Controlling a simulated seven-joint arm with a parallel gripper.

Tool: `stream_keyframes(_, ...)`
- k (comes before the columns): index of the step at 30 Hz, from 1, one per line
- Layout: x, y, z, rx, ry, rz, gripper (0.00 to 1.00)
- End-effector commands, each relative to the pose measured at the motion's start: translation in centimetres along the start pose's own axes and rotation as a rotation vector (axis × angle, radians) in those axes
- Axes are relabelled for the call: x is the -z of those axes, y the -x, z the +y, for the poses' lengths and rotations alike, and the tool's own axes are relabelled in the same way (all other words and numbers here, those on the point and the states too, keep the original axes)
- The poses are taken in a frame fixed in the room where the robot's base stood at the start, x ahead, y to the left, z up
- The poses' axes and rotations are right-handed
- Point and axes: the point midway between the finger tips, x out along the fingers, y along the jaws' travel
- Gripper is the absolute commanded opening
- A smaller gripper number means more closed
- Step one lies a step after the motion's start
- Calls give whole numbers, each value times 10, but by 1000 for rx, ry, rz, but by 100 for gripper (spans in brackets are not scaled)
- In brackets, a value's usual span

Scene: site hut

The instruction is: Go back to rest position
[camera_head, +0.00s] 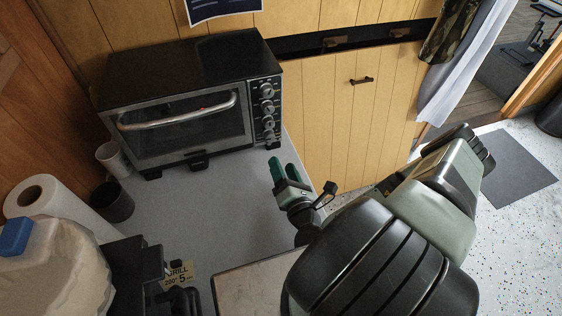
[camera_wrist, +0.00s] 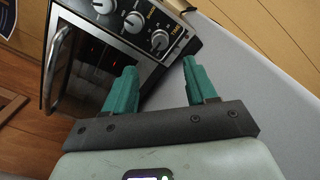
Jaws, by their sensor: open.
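I cannot tell the exact gap between fingers and oven.
The grey counter (camera_head: 225,215) is clear in the middle. A wooden cabinet front (camera_head: 345,110) rises behind.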

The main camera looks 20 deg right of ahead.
Motion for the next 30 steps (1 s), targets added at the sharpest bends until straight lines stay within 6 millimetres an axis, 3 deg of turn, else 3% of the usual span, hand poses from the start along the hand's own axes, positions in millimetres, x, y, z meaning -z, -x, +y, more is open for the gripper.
stream_keyframes(17, -6, -4, 7, -50, 31, 9, 56)
stream_keyframes(22, -31, -16, 48, -307, 175, 68, 56)
stream_keyframes(26, -48, -17, 99, -591, 331, 150, 56)
stream_keyframes(30, -58, -6, 152, -891, 504, 253, 56)
